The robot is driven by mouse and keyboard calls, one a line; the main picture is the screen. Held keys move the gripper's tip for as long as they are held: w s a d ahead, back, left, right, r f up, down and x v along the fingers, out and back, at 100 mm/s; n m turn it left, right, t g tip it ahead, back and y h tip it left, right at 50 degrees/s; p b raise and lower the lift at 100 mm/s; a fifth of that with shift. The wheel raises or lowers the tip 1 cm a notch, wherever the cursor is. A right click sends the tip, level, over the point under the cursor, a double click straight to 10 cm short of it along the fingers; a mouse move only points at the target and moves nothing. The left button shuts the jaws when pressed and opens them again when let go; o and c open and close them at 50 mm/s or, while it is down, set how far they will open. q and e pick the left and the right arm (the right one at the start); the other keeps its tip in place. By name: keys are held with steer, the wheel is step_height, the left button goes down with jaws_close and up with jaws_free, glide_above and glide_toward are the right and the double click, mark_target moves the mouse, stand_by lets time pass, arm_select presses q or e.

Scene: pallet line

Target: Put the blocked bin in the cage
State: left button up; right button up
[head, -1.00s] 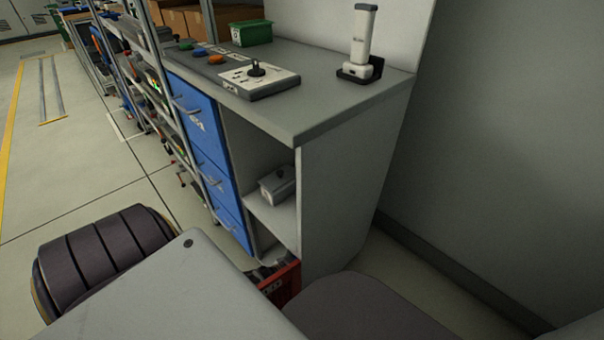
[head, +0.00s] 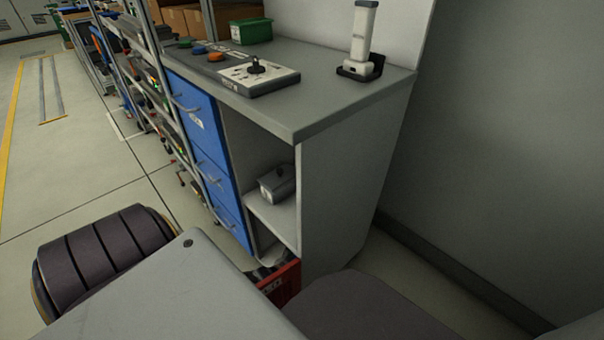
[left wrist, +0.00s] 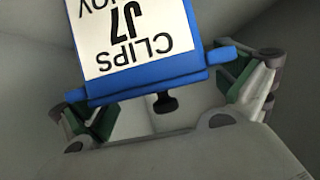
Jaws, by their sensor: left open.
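In the left wrist view a blue bin (left wrist: 150,85) fills the upper middle, with a white label that reads upside down "CLIPS J7" and a further line partly cut off. Blue tabs stick out at both its sides. My left gripper (left wrist: 165,100) is open, its green-padded fingers apart near the bin's two ends; I cannot tell whether they touch it. A small black knob (left wrist: 165,103) shows just below the bin's edge. Neither gripper shows in the head view, and I cannot make out a cage for sure.
A grey-topped cabinet (head: 310,115) with blue drawers (head: 205,150) stands ahead. On it are a green box (head: 251,31), a control panel (head: 258,80) and a white upright device (head: 362,40). A grey lidded box (head: 278,184) sits on its shelf. A red crate (head: 281,284) is low down. Open floor (head: 60,180) lies left.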

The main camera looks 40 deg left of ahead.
arm_select(q)
steer(key=shift+r, duration=0.1)
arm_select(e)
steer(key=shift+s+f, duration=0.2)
arm_select(q)
steer(key=shift+s, duration=0.1)
steer(key=shift+s+r+p, duration=0.25)
steer(key=shift+s+p, duration=0.15)
steer(key=shift+p+v, duration=0.8)
steer(key=shift+v, duration=0.55)
steer(key=p+v, duration=0.4)
steer(key=v, duration=0.4)
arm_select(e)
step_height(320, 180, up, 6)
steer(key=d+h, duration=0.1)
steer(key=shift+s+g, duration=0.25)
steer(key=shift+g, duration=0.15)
arm_select(q)
steer(key=shift+s, duration=0.1)
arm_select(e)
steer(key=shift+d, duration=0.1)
arm_select(q)
steer(key=shift+r, duration=0.2)
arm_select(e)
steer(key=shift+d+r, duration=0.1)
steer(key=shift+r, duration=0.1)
